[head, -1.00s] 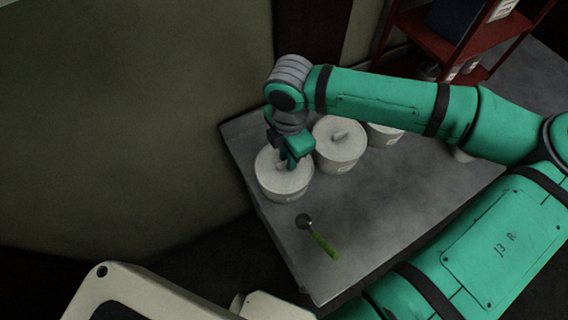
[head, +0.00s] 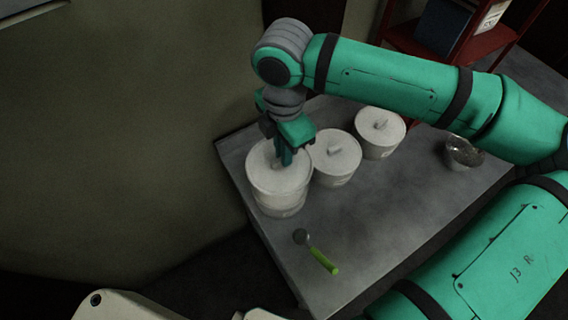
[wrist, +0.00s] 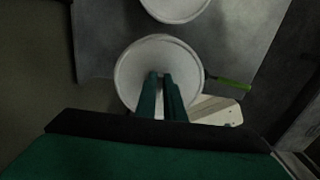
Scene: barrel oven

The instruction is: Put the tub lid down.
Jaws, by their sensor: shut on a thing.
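The round white tub lid (head: 264,176) is at the leftmost tub (head: 283,209) in the head view. My gripper (head: 284,160) points down from above and is shut on the lid's knob, which the fingers mostly hide. The lid looks raised a little above the tub, roughly over it; the exact gap is hard to tell. In the wrist view the lid (wrist: 134,72) lies under my fingers (wrist: 162,80) and covers most of the tub.
Two more lidded tubs, a middle one (head: 337,165) and a far one (head: 380,138), stand in a row. A metal bowl (head: 463,153) is at the right. A green-handled scoop (head: 320,258) lies in front. The grey table (head: 385,215) is clear between.

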